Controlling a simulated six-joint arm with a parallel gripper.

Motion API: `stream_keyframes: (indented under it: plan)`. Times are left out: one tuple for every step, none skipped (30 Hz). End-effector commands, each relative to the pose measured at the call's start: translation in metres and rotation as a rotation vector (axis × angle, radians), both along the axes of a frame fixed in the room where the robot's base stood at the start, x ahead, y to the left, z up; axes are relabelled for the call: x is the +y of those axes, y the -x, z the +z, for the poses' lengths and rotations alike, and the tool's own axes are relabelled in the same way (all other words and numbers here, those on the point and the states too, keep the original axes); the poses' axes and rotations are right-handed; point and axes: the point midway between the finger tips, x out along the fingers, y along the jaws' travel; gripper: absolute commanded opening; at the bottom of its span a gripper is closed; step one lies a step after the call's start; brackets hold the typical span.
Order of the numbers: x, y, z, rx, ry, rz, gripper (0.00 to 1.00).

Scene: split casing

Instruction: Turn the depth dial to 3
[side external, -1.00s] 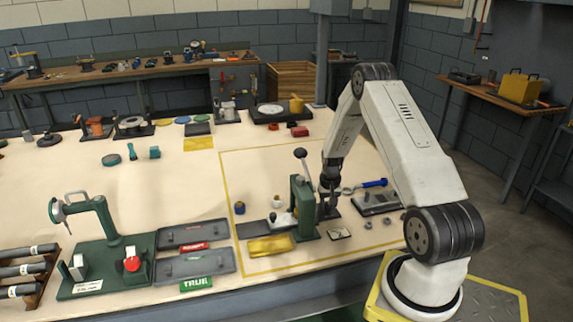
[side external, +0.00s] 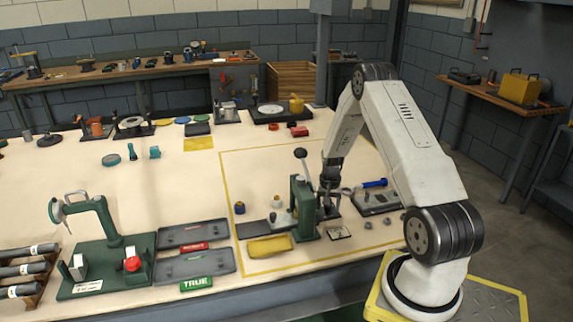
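A green press-like fixture (side external: 303,208) with a black-knobbed lever stands inside the yellow-outlined area of the bench. My gripper (side external: 327,206) points down just right of this fixture, low over a dark base. The fingers are small and dark here, and I cannot tell whether they are open or shut, or whether they touch anything. I cannot make out the depth dial; it may be hidden by my gripper or the fixture. A small card (side external: 340,233) with a dark mark lies in front of the gripper.
A yellow block (side external: 269,246) lies left of the fixture. A green gauge stand (side external: 105,240) and grey trays (side external: 195,266) are farther left. The middle of the bench is clear.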

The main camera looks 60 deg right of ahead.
Motion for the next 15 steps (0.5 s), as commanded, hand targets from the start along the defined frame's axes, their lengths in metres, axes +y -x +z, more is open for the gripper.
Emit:
stream_keyframes:
  plan:
    - [0.0000,0.0000,0.0000,0.000,0.000,0.000,0.76]
    - [0.0000,0.0000,0.0000,0.000,0.000,0.000,0.76]
    - [0.0000,0.0000,0.0000,0.000,0.000,0.000,0.76]
    - [0.0000,0.0000,-0.0001,0.000,0.000,0.000,0.76]
    - [0.0000,0.0000,-0.0001,0.000,0.000,0.001,0.76]
    - [0.0000,0.0000,-0.0001,0.000,0.000,0.001,0.76]
    - [0.0000,-0.0001,-0.0001,0.000,0.000,0.001,0.76]
    - [0.0000,-0.0001,0.0000,0.000,0.000,0.001,0.76]
    - [0.0000,-0.0001,0.0004,0.000,0.000,0.001,0.76]
    - [0.0000,-0.0001,0.0010,0.000,0.000,0.001,0.76]
    - [0.0000,-0.0001,0.0017,0.000,0.001,0.001,0.76]
    - [-0.0001,-0.0002,0.0030,0.000,0.001,0.001,0.76]
    - [-0.0002,-0.0003,0.0043,0.000,0.001,0.001,0.76]
    - [-0.0003,-0.0003,0.0058,0.000,0.001,0.001,0.76]
    - [-0.0003,-0.0004,0.0081,0.000,0.001,0.001,0.76]
